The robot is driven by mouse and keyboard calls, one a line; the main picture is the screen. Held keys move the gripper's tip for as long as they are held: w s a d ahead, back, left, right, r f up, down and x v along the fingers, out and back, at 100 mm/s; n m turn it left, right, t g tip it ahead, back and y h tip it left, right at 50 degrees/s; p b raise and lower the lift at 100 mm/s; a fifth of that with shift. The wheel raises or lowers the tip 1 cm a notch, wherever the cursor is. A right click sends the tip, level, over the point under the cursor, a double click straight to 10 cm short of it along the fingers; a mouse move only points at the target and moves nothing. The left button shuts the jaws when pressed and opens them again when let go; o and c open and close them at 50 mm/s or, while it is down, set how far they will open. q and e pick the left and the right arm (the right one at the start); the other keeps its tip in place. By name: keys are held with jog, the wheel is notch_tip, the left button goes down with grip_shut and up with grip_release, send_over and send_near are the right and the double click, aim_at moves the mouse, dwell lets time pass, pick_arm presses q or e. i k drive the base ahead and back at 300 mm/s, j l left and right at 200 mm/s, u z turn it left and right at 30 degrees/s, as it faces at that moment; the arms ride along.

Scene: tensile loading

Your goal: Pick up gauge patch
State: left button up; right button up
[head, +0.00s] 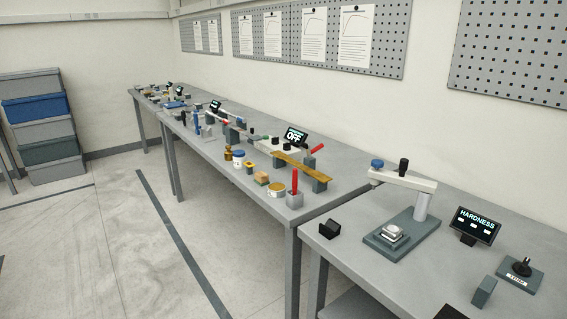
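I cannot tell for sure which item is the gauge patch. Neither of my grippers is in view.
The near bench holds a hardness stand (420,205), a HARDNESS display (475,225), a dark wedge (330,229) and a knob box (521,272). A red-handled tool (294,183) stands upright at the long bench's near end. Stacked bins (38,125) are far left; the floor between is clear.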

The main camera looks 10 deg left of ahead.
aim_at(249, 164)
jog(key=i+j+z, duration=0.5)
jog(key=j, duration=0.25)
jog(key=i+j+z, duration=0.25)
jog(key=i+j, duration=0.1)
jog(key=j, duration=0.1)
